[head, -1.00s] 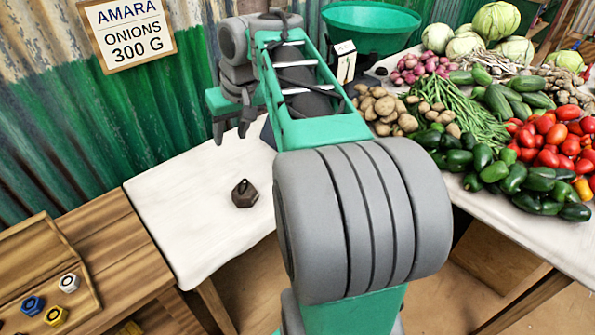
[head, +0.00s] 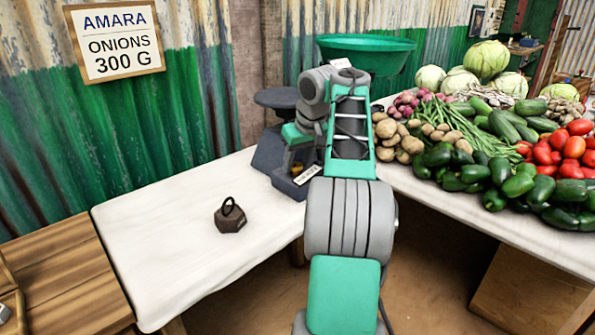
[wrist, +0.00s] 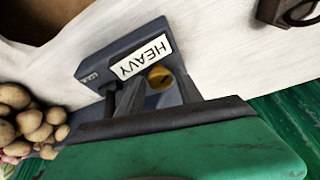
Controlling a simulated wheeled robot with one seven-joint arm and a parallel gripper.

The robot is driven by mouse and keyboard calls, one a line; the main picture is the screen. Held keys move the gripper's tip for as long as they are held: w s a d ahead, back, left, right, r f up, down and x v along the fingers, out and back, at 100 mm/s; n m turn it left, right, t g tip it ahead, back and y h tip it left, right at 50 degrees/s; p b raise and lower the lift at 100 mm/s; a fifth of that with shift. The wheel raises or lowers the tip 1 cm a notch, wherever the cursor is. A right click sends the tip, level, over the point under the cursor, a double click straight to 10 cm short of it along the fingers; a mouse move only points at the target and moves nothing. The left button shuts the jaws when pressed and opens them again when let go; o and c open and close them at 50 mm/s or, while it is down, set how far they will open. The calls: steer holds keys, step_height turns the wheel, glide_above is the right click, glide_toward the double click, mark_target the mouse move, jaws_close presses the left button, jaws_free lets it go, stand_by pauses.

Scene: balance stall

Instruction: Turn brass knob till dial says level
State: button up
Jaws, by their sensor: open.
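The blue-grey balance (head: 266,158) stands at the back of the white table, with a dark round pan (head: 277,97) on top. In the wrist view, its dial label (wrist: 140,56) reads HEAVY. The brass knob (wrist: 159,77) shows just beside that label, and the head view does not show it clearly. My gripper (wrist: 158,92) is open and points at the balance, with the knob appearing between its fingertips. I cannot tell whether the fingers touch the knob. In the head view my gripper (head: 298,160) is in front of the balance, partly hard to make out.
A dark weight with a ring handle (head: 230,217) stands on the white cloth (head: 165,245). Potatoes (head: 405,140) and other vegetables lie close on the right. A green basin (head: 365,52) is behind. A sign (head: 115,42) reads AMARA ONIONS 300 G. The cloth's front left is clear.

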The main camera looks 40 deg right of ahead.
steer(key=shift+r, duration=0.1)
jaws_close()
stand_by(0.3)
steer(key=shift+r+p, duration=0.15)
steer(key=shift+p, duration=0.55)
